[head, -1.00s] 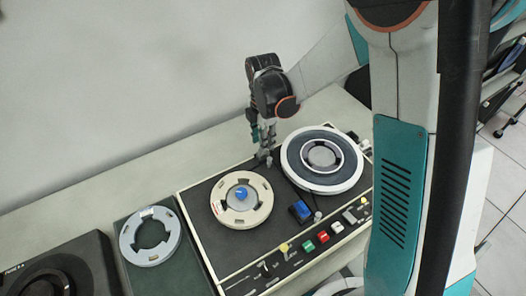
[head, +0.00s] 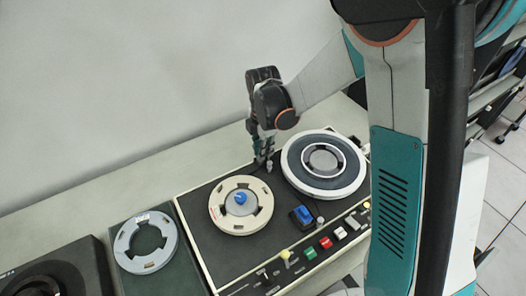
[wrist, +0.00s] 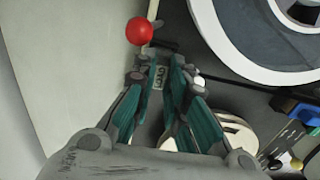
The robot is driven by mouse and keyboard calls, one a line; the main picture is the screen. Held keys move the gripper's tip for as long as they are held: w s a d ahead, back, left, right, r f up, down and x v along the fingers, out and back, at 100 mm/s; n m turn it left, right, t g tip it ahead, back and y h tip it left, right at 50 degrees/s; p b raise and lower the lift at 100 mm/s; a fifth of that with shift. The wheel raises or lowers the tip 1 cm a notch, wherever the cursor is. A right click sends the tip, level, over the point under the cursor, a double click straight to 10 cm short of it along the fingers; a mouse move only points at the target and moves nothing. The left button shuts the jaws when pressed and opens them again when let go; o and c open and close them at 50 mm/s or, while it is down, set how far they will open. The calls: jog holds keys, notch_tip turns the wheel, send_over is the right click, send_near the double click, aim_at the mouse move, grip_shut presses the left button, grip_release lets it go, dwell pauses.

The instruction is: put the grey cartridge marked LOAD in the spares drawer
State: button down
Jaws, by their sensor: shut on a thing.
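My gripper (head: 265,160) is low over the back of the tape deck (head: 205,245), between the two reels. In the wrist view, its fingers (wrist: 166,74) are closed on a dark grey piece with a pale label reading LOAD (wrist: 158,77), which appears to be the grey cartridge. The fingers hide most of it, and I cannot tell whether it touches the deck. A red ball (wrist: 139,31) shows just beyond the fingertips. I cannot make out a spares drawer in any view.
A cream reel (head: 260,217) and a large white-rimmed reel (head: 345,188) flank the gripper. A blue block (head: 303,214) sits between them, near buttons (head: 326,242) along the front. A loose grey ring (head: 125,243) lies on a dark green surface at left.

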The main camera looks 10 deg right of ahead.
jog(key=shift+r+p, duration=1.75)
jog(key=shift+r, duration=1.25)
jog(key=shift+s+r, duration=0.1)
